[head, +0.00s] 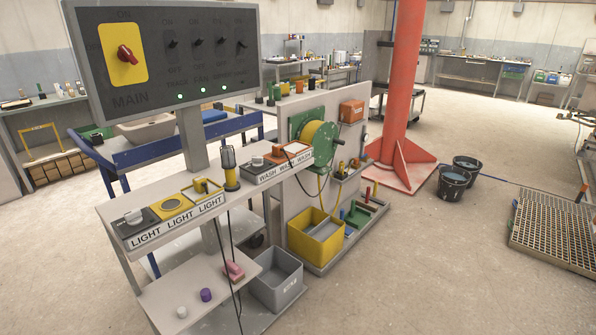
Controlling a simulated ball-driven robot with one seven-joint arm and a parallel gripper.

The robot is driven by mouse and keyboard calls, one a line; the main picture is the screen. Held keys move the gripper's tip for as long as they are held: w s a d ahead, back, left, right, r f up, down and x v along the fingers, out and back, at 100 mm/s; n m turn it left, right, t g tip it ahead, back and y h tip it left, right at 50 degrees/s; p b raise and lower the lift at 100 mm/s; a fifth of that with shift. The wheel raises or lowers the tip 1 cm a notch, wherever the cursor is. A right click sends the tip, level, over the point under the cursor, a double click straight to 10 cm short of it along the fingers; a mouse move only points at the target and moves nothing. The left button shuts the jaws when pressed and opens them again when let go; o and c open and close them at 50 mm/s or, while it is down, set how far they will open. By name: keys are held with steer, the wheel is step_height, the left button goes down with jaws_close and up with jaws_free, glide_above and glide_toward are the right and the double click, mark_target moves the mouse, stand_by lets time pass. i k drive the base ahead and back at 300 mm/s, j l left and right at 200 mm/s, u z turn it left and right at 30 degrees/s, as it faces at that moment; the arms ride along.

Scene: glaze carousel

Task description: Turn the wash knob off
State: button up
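A low control box lettered WASH WASH WASH (284,167) sits at the right part of the grey bench, near the middle of the picture. A small pale grey knob (257,161) stands on its left end. Its pointer direction is too small to tell. Orange-red and dark controls (277,150) stand to the right of the knob, with a pale plate at the right end. My gripper is not in view, and nothing covers the knob.
A similar LIGHT box (175,217) with a pale knob sits nearer on the bench (225,195). A panel (165,50) with a red MAIN switch rises behind.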

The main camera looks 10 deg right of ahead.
mark_target(257, 161)
steer(key=i+l+u, duration=0.15)
steer(key=i, duration=0.2)
steer(key=i+l+u, duration=0.15)
steer(key=i, duration=0.2)
steer(key=i+l, duration=0.2)
steer(key=l, duration=0.15)
steer(key=i+l+u, duration=0.1)
steer(key=i+l, duration=0.3)
steer(key=l, duration=0.3)
steer(key=i+l+u, duration=0.1)
steer(key=i+l, duration=0.15)
steer(key=k+l, duration=0.05)
steer(key=l, duration=0.05)
